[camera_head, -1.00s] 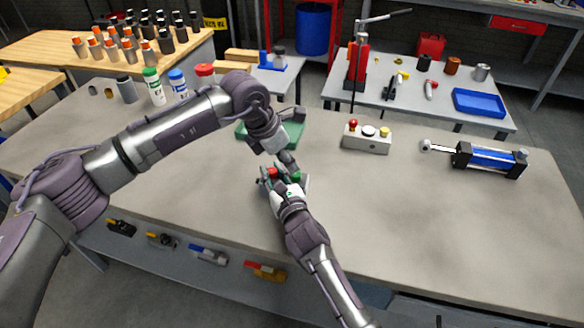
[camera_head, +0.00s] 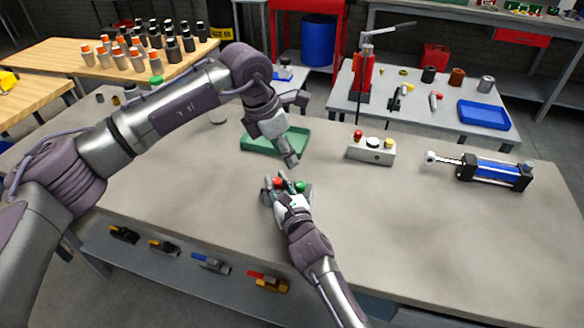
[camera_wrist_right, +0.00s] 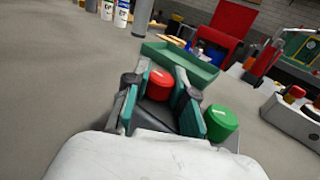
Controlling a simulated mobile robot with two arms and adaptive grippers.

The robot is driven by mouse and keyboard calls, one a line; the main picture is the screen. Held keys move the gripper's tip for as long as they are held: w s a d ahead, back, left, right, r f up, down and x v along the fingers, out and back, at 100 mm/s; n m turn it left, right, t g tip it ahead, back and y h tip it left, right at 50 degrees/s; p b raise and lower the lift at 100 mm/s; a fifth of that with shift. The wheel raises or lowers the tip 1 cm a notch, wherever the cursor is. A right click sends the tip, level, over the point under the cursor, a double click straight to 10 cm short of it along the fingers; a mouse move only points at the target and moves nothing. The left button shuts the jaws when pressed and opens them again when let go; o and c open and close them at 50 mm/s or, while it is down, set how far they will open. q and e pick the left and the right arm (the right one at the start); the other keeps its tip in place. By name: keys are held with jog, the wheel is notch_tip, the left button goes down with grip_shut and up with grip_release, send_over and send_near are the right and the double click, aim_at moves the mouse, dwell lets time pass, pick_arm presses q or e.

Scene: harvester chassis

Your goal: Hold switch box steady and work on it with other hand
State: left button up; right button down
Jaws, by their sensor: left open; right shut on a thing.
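The small switch box (camera_head: 307,190) sits on the grey bench, with a red button (camera_wrist_right: 159,83) and a green button (camera_wrist_right: 220,122) on top. My right gripper (camera_head: 280,188) is shut on it, coming from the near side. In the right wrist view its fingers (camera_wrist_right: 160,100) stand on either side of the red button, and the green button is outside the right finger. The gripper hides much of the box. My left gripper (camera_head: 291,160) is open and empty, pointing down just above and beyond the box, apart from it.
A green tray (camera_head: 262,151) lies behind my left gripper. A grey box with several buttons (camera_head: 371,150) and a blue cylinder (camera_head: 494,172) stand to the right. Bottles are at the back left, partly behind my left arm. The bench's front right is clear.

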aim_at(301, 184)
pick_arm(q)
jog(key=w+d+m+g+y, duration=0.2)
jog(key=d+y, duration=0.1)
jog(key=d, duration=0.1)
jog(key=f, duration=1.1)
jog(key=shift+s, duration=0.25)
